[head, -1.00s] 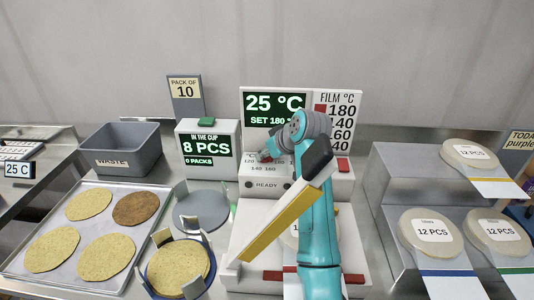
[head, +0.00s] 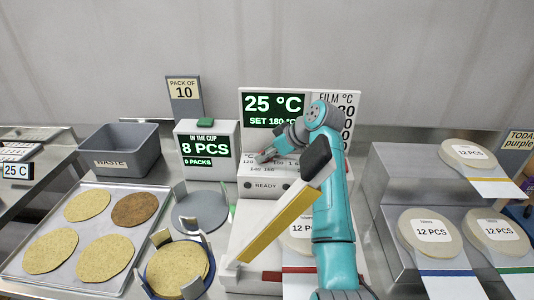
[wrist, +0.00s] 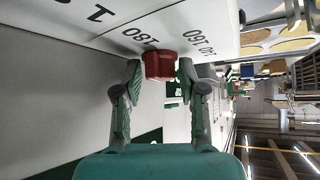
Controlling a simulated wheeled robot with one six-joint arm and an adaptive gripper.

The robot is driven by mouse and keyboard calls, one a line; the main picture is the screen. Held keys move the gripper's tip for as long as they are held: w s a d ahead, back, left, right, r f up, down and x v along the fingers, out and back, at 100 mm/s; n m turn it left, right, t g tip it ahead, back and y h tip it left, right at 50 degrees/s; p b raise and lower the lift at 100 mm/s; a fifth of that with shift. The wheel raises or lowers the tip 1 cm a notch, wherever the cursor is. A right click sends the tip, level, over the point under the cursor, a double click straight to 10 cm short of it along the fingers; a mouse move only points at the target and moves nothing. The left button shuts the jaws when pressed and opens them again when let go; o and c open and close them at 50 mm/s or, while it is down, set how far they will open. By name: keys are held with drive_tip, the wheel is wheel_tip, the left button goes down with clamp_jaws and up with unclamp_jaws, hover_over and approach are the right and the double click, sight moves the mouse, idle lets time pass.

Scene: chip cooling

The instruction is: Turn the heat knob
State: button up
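The heat knob is dark red and shows in the wrist view (wrist: 160,65), on a white panel face with printed numbers around it, 180 and 160 among them. My gripper (wrist: 160,80) has one finger on each side of the knob, with narrow gaps at the fingertips. In the head view my gripper (head: 268,154) is at the dial panel of the middle machine (head: 254,206) and hides much of the dial. The green display (head: 273,108) above reads 25 °C and SET 180 °C.
A film temperature chart (head: 345,97) stands behind my arm, partly covered. Left are a cup station (head: 206,172), a waste bin (head: 120,160) and a tray of round chips (head: 100,185). Right, packs marked 12 PCS (head: 431,245) sit on a stepped stand.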

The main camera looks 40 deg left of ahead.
drive_tip(key=v, duration=1.2)
idle(0.6)
